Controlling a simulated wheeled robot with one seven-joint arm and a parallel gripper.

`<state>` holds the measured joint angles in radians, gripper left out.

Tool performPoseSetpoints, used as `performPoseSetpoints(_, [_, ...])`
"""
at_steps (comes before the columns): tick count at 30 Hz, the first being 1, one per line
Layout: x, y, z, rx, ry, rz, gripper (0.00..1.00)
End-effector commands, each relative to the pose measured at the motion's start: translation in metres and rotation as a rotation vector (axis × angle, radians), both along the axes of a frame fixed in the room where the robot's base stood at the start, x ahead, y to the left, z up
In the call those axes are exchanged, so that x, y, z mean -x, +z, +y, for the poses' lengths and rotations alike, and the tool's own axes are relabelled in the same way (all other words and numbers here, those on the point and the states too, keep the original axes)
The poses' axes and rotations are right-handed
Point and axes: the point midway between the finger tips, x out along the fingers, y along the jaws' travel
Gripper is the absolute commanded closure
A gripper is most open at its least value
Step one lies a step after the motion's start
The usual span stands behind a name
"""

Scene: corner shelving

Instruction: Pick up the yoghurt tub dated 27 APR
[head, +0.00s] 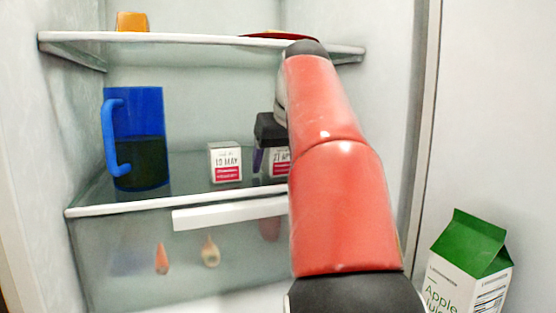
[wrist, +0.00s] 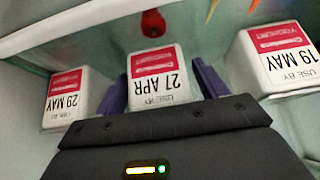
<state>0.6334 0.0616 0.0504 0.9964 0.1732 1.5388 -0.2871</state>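The white yoghurt tub marked 27 APR (wrist: 156,78), with a red label, stands in the middle of the wrist view. In the head view the tub (head: 279,163) is on the middle shelf, partly hidden behind my arm. My gripper (wrist: 161,72) is open, with one purple finger on each side of this tub. A gap shows at the right finger; I cannot tell whether the left finger touches. A tub marked 29 MAY (wrist: 68,97) stands to the left and one marked 19 MAY (wrist: 276,62) to the right in the wrist view.
A blue jug (head: 140,140) stands left on the glass middle shelf (head: 120,208). The upper shelf (head: 190,41) is above my gripper and holds an orange item (head: 132,22). A green-topped juice carton (head: 468,262) is at lower right. Carrot-like items show below the middle shelf.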

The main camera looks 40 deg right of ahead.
Motion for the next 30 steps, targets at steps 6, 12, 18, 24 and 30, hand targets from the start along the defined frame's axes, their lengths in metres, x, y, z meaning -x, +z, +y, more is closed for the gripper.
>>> performPoseSetpoints(6, [0.000, 0.000, 0.000, 0.000, 0.000, 0.000, 0.58])
performPoseSetpoints(12, [0.000, 0.001, 0.000, 0.000, 0.000, -0.001, 0.74])
performPoseSetpoints(18, [0.000, 0.002, 0.000, 0.000, 0.000, -0.001, 0.74])
performPoseSetpoints(24, [0.000, 0.019, 0.000, 0.002, 0.000, -0.003, 0.74])
performPoseSetpoints(30, [0.038, 0.014, 0.010, 0.002, -0.003, -0.004, 0.74])
